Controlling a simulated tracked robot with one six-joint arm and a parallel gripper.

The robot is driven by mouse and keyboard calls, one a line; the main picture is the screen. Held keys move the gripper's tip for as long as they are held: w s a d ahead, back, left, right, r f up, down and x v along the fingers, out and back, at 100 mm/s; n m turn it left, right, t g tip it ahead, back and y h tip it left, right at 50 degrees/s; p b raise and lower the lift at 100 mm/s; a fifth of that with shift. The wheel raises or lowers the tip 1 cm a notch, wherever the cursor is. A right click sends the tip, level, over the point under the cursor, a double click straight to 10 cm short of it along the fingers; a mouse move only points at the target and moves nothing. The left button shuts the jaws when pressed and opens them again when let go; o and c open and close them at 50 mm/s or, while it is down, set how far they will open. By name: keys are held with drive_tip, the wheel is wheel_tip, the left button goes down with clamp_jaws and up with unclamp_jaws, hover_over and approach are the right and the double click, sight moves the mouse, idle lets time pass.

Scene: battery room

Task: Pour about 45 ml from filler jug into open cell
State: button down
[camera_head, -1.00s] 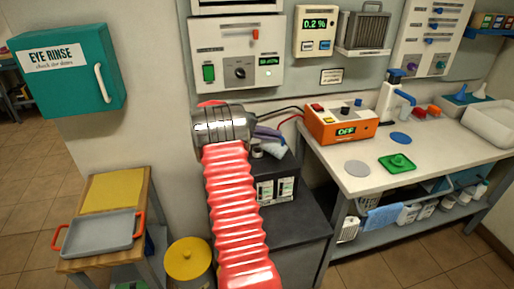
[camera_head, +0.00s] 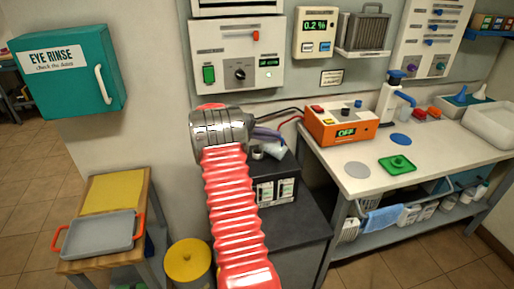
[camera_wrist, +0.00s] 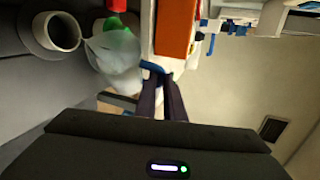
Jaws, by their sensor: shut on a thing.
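My gripper (camera_wrist: 163,82) is shut on the blue handle (camera_wrist: 152,67) of the translucent whitish filler jug (camera_wrist: 117,50). In the head view my gripper (camera_head: 268,135) and the jug (camera_head: 274,151) show small behind my red arm, above the black battery case. The jug looks tilted, its mouth end towards a grey round neck (camera_wrist: 56,33), which seems to be the open cell and shows in the head view too (camera_head: 258,152). The jug's mouth is close beside the neck. I cannot make out any liquid or its level.
The black battery case (camera_head: 288,190) stands left of the white bench (camera_head: 365,181). An orange charger box (camera_head: 342,126) with cables, a green tray and a pump bottle are on the bench. A wooden stand with a grey tray (camera_head: 100,237) is at left.

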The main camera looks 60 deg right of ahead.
sight(280, 151)
drive_tip(key=shift+s+m, duration=0.3)
drive_tip(key=shift+s, duration=0.1)
drive_tip(key=shift+s+a+r+m+t+y, duration=0.1)
drive_tip(key=shift+s+r+m+t+y, duration=0.15)
drive_tip(key=shift+s+t, duration=0.45)
drive_tip(key=shift+s+f+m+t, duration=0.1)
drive_tip(key=shift+f+m+t, duration=0.15)
drive_tip(key=shift+f+t, duration=0.2)
drive_tip(key=shift+s+f, duration=0.1)
drive_tip(key=shift+s+f+t+y, duration=0.2)
drive_tip(key=shift+f+t+y, duration=0.05)
drive_tip(key=shift+s+a+m+t+p, duration=0.1)
drive_tip(key=shift+s+m+t+p, duration=0.35)
drive_tip(key=shift+m+t, duration=0.35)
drive_tip(key=shift+s+t, duration=0.15)
drive_tip(key=shift+t, duration=0.15)
